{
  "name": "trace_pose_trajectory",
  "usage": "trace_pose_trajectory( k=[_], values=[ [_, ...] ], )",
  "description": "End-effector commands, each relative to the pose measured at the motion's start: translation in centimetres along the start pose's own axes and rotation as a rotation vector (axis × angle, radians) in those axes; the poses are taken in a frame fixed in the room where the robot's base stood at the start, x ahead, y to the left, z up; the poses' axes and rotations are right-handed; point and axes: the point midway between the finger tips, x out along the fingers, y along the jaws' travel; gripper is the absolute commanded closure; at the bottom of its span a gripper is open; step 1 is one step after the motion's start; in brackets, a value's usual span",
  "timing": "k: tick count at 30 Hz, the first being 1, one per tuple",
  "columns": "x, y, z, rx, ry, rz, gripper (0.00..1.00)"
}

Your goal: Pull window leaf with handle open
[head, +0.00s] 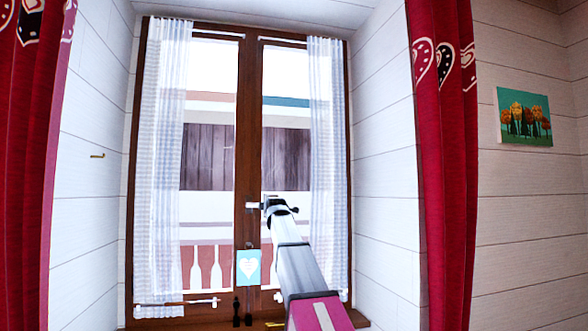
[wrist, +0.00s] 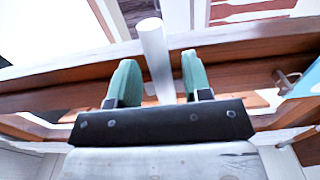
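The window has two brown-framed leaves, a left leaf (head: 241,150) and a right leaf (head: 255,150), meeting at the middle; both look shut. A pale handle (head: 251,206) sits at the meeting stiles; I cannot tell which leaf bears it. My gripper (head: 267,206) is at the handle's right side, partly hidden by my arm in the head view. In the wrist view, the white bar of the handle (wrist: 155,55) stands between the two green fingertips of my gripper (wrist: 158,78). The fingers are apart, with visible gaps beside the bar.
Sheer curtains hang at the left (head: 163,140) and right (head: 325,140) of the window. A light-blue heart tag (head: 249,267) hangs below the handle. Small dark objects (head: 237,310) stand on the sill. Red drapes (head: 440,130) flank the recess; a picture (head: 525,117) hangs at right.

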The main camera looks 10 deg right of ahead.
Motion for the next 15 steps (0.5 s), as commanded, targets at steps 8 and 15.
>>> trace_pose_trajectory(
  k=[8, 15],
  values=[
    [-0.1, 0.0, 0.0, 0.000, 0.001, 0.000, 0.95],
    [-2.1, -0.1, 0.5, 0.002, 0.047, 0.000, 0.95]
  ],
)
